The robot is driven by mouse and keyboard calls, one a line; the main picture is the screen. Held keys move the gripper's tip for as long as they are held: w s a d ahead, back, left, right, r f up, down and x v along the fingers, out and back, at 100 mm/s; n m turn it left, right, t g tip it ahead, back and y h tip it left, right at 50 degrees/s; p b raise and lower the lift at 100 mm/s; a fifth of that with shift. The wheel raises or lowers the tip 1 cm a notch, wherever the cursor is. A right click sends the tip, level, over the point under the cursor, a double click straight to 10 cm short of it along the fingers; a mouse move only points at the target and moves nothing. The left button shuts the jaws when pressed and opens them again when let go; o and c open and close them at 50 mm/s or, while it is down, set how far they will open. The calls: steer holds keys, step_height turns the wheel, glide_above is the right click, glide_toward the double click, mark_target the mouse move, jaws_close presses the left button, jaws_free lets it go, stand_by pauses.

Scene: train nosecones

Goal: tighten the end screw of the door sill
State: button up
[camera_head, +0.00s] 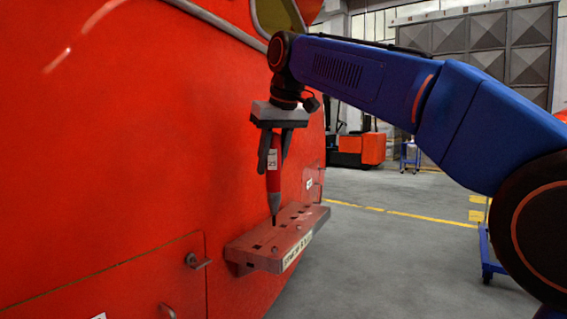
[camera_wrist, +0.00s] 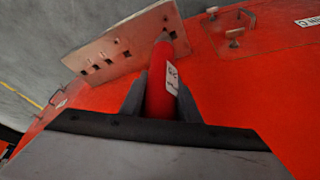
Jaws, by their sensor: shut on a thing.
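My gripper (camera_head: 272,152) is shut on a red screwdriver (camera_head: 273,180) with a white label and a dark shaft. The screwdriver hangs upright, tip down, over the near part of the door sill (camera_head: 300,236), a reddish ledge with several square holes and a white text label on its front edge. I cannot tell whether the tip touches the sill or a screw. In the wrist view, the red handle (camera_wrist: 161,82) sits between the fingers and points at the sill plate (camera_wrist: 128,48). The handle hides part of the plate. The end screw cannot be made out clearly.
The sill juts from a large red train nosecone (camera_head: 120,130). A hatch panel (camera_head: 130,270) with a small handle (camera_head: 197,262) is at lower left. The grey floor (camera_head: 390,270) to the right is open. An orange vehicle (camera_head: 358,149) and a blue trolley (camera_head: 490,250) stand farther off.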

mark_target(272, 190)
stand_by(0.4)
steer(key=shift+f, duration=3.65)
stand_by(1.6)
